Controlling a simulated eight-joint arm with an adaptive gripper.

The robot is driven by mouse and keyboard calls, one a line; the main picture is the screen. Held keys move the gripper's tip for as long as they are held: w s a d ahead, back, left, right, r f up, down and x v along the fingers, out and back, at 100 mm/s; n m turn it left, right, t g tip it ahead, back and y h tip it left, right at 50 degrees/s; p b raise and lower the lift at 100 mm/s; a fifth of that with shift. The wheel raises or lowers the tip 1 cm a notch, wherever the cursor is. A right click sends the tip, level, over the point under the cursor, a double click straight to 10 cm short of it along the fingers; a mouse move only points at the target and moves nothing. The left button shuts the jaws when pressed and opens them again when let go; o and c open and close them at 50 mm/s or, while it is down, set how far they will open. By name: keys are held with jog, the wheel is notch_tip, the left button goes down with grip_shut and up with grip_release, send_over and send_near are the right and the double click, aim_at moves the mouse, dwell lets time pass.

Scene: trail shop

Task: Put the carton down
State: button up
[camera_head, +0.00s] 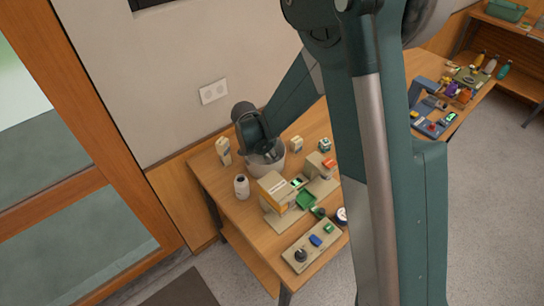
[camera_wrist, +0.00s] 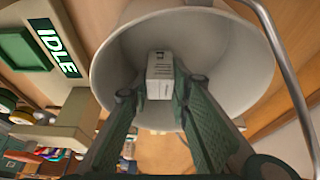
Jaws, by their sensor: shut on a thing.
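My gripper (camera_wrist: 162,92) reaches into a pale grey bucket (camera_wrist: 110,65) with a metal handle, as the wrist view shows. It is shut on a small white carton (camera_wrist: 160,66) with dark print, held between the fingertips inside the bucket's rim. I cannot tell whether the carton touches the bucket's floor. In the head view the gripper is partly inside the bucket (camera_head: 266,170), which stands on the wooden table (camera_head: 225,205) near the wall. The held carton is hidden there.
A cream carton (camera_head: 223,151) stands left of the bucket and a smaller one (camera_head: 297,144) to its right. A white bottle (camera_head: 241,187) is in front. An IDLE display (camera_wrist: 54,45) shows in the wrist view.

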jog(key=shift+f, duration=0.3)
jog(key=o, duration=0.9)
jog(key=shift+r, duration=0.25)
jog(key=shift+p+v, duration=0.3)
jog(key=shift+v, duration=5.65)
